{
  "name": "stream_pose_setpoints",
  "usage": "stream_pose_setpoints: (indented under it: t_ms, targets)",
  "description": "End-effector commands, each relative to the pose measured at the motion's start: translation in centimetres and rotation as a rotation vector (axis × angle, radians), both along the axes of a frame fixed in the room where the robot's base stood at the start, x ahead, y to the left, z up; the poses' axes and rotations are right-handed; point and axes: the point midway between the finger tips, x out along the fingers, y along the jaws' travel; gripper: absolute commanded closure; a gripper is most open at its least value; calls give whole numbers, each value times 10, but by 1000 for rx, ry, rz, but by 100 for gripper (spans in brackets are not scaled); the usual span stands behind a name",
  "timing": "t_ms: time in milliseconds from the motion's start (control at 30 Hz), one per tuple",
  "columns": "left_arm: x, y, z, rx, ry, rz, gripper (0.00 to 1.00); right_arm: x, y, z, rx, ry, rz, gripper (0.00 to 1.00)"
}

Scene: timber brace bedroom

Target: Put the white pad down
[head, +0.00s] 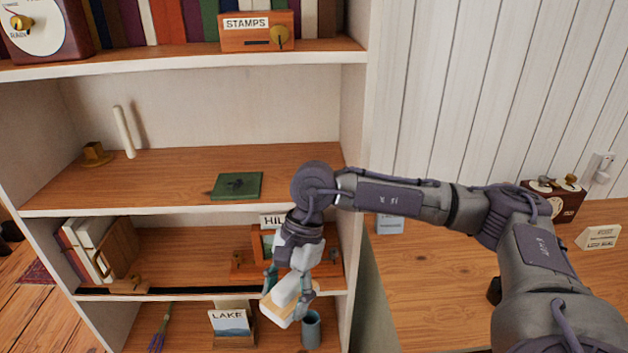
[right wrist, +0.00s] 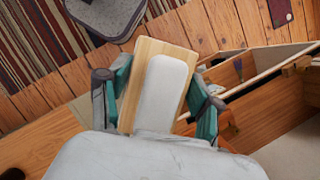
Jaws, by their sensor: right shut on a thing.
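The white pad (head: 284,297) is a pale strip on a light wooden block. My right gripper (head: 289,288) is shut on it and holds it tilted in front of the shelf unit, around the height of the lower boards. In the right wrist view the white pad (right wrist: 165,90) lies between the two teal fingers of my right gripper (right wrist: 157,100), one at each side of the wooden block. I cannot tell whether the pad touches any shelf. My left gripper is not in view.
A green square plate (head: 237,186) lies on the middle shelf (head: 160,177), which has bare room around it. Below are leaning books (head: 92,245), a LAKE picture (head: 230,322) and a grey-blue cup (head: 311,329) close to the pad. A wooden desk (head: 450,260) stands at right.

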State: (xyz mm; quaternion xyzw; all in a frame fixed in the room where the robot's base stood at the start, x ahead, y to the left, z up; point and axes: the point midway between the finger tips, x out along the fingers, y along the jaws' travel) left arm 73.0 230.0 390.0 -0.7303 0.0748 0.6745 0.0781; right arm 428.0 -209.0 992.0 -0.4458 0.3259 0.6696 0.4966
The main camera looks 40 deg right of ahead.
Motion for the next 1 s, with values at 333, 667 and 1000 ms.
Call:
stream_pose_setpoints:
  t_ms: [333, 667, 1000]
  targets:
    - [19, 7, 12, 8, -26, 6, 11, 31, -8, 37, 7, -1, -954, 80]
    - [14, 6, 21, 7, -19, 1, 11, 59, -15, 74, 15, 2, -1814, 80]
    - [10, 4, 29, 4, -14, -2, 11, 81, -26, 111, 15, 7, -2640, 80]
